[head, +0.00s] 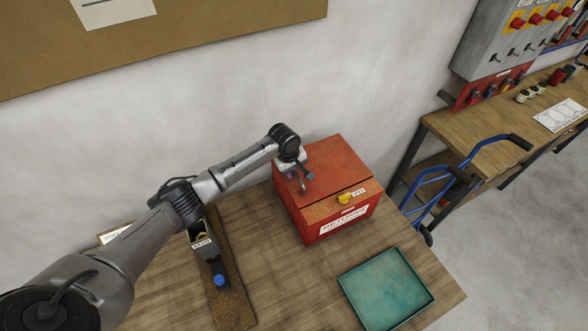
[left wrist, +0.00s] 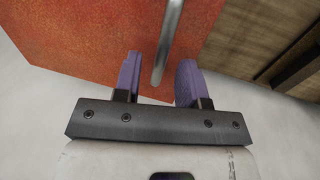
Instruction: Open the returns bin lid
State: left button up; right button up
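The returns bin (head: 343,222) is a red box with a white label on its front, standing on the wooden table. Its red lid (head: 338,160) looks shut; the lid also shows in the left wrist view (left wrist: 80,40). A yellow knob (head: 344,198) sits near the bin's front edge beside a small "OPEN" tag. My left gripper (head: 302,180) is over the lid's left part. In the left wrist view its purple fingers (left wrist: 160,78) are apart, with a grey metal bar (left wrist: 167,45) between them. I see no clear grip on the bar. My right gripper is not in view.
A teal tray (head: 428,268) lies on the table (head: 285,290) at the bin's front right. A blue hand truck (head: 436,190) stands right of the table. The wall is close behind.

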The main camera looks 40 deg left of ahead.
pick_arm(q)
jog(key=shift+c, duration=0.5)
grip_shut()
